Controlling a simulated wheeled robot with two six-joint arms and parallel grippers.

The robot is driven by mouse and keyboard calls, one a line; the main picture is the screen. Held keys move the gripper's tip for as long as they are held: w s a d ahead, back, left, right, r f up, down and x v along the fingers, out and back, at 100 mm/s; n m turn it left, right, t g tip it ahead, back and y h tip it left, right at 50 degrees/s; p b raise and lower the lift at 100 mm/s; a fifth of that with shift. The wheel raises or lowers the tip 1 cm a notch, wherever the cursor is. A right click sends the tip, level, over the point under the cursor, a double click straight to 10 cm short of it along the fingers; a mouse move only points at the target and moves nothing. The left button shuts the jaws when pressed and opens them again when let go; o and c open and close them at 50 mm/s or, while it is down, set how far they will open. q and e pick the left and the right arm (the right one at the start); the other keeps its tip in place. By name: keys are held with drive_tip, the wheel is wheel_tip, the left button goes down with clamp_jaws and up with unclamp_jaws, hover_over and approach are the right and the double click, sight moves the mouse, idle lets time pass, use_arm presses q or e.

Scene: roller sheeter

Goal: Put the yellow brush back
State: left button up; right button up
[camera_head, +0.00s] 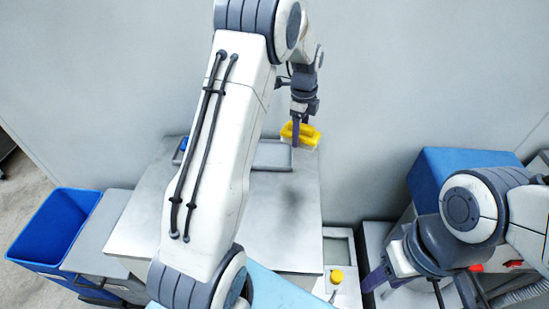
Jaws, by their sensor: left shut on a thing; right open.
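The yellow brush (308,138) is at the far right part of the grey metal table (284,222), near its back edge. My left gripper (297,136) reaches down from above and is shut on the brush. I cannot tell whether the brush touches the table top. My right gripper (374,281) is low at the right, open, with nothing seen between its fingers.
My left arm hides much of the table. A grey tray-like object (272,155) lies left of the brush. A blue bin (55,227) stands at the left, a blue box (450,172) at the right.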

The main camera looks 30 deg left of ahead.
use_arm(q)
drive_tip(key=f+b, duration=0.2)
drive_tip(key=f, duration=0.1)
drive_tip(key=shift+w, duration=0.4)
drive_tip(key=p, duration=0.4)
hover_over(271, 156)
wheel_tip(271, 156, down, 7)
drive_tip(key=shift+w+r, duration=0.1)
wheel_tip(271, 156, down, 3)
drive_tip(key=shift+a+f+p, duration=0.1)
drive_tip(key=shift+p, duration=0.9)
drive_tip(key=shift+f, duration=0.45)
drive_tip(key=shift+f, duration=0.1)
drive_tip(key=o, duration=1.3)
